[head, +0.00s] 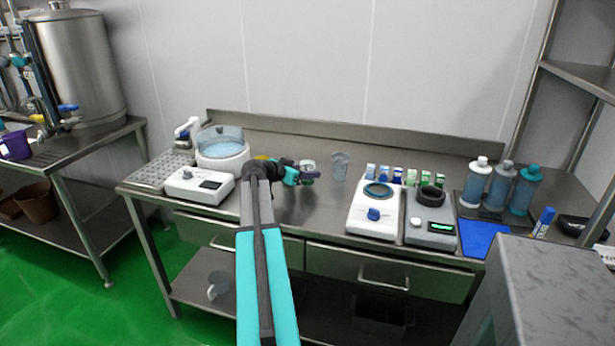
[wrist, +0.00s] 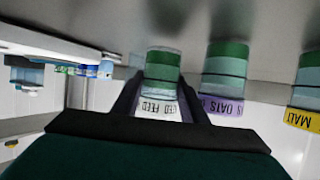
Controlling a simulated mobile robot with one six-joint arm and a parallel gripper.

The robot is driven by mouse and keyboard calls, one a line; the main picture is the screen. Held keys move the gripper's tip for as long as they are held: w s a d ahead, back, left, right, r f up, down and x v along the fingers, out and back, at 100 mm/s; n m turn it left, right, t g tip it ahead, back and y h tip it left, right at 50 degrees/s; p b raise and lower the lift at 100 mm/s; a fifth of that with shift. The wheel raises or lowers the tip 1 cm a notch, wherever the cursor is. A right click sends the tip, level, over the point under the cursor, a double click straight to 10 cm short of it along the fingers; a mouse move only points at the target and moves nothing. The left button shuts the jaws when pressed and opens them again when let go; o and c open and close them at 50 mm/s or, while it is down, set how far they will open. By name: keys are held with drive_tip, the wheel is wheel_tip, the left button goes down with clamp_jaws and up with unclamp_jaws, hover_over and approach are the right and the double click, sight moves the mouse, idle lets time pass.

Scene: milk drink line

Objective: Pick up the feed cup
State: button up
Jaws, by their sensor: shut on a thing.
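The feed cup (wrist: 163,68) is a clear cup with a green band and a white FEED label, seen upside down in the wrist view. My gripper (wrist: 161,88) is shut on it, one dark finger on each side. I cannot tell if its base is clear of the bench. In the head view my gripper (head: 292,173) is low over the steel bench, beside a small cup I cannot identify for certain. The oats cup (wrist: 223,72), with a purple label, and the malt cup (wrist: 309,80), with a yellow label, stand beside it in the wrist view.
On the bench (head: 325,205), a white water bath (head: 222,150) and white device (head: 200,185) are left. A clear beaker (head: 340,166) stands behind. Two devices (head: 375,210) (head: 430,215), small vials and several bottles (head: 499,185) are right.

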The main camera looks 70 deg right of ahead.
drive_tip(key=shift+r, duration=0.85)
drive_tip(key=shift+a+r, duration=0.2)
drive_tip(key=shift+r, duration=0.05)
drive_tip(key=a+r+b, duration=0.1)
drive_tip(key=a+b, duration=0.1)
drive_tip(key=a, duration=1.3)
drive_tip(key=shift+s+a+r+b, duration=0.2)
drive_tip(key=shift+a+b, duration=0.1)
drive_tip(key=shift+b, duration=0.05)
drive_tip(key=shift+w+d, duration=0.1)
